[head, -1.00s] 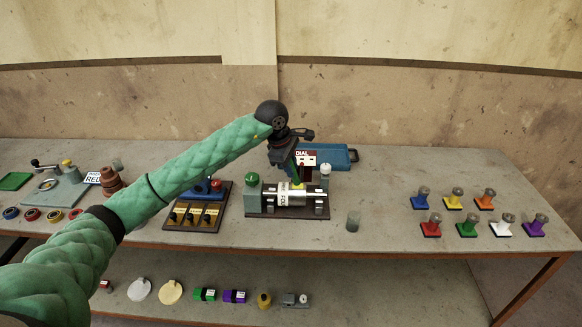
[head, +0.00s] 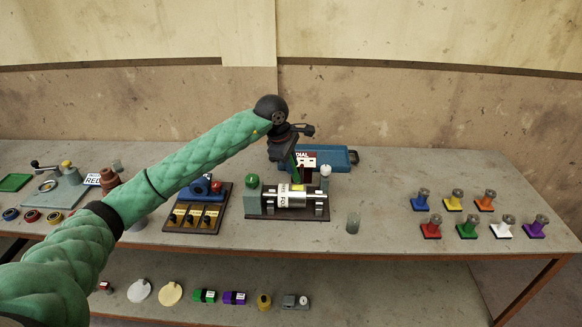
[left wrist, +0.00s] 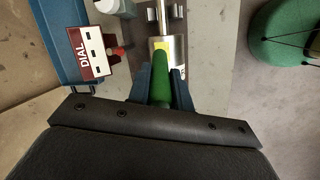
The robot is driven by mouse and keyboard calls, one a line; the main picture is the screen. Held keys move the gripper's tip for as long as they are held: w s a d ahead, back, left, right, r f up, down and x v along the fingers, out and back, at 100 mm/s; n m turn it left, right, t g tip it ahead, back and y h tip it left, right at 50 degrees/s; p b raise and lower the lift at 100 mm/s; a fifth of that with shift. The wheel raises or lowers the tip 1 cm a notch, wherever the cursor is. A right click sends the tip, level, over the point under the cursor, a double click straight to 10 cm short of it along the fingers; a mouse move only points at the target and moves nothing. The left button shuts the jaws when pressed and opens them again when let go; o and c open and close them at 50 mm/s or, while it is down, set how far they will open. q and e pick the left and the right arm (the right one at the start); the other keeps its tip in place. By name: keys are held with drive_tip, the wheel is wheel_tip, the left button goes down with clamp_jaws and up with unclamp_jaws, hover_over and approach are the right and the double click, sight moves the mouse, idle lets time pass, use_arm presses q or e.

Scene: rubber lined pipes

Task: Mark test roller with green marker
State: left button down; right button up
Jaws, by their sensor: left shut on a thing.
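The test roller (head: 289,200) is a silver cylinder with a white lettered label, lying on a dark stand (head: 288,217) between metal supports in the head view. It also shows, with a yellow patch, in the left wrist view (left wrist: 175,48). My left gripper (head: 297,172) is above and behind the roller, shut on a green marker (left wrist: 160,80). The marker points at the roller's yellow patch; its tip overlaps the patch in the picture, and I cannot tell whether it touches. My right gripper is not in view.
Behind are a blue tray (head: 340,157) and a red-and-white DIAL box (left wrist: 88,52). Coloured stamps (head: 453,198) stand right.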

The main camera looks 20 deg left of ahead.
use_arm(q)
drive_tip(key=shift+r, duration=2.55)
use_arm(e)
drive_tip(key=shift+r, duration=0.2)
use_arm(q)
drive_tip(key=shift+m, duration=0.3)
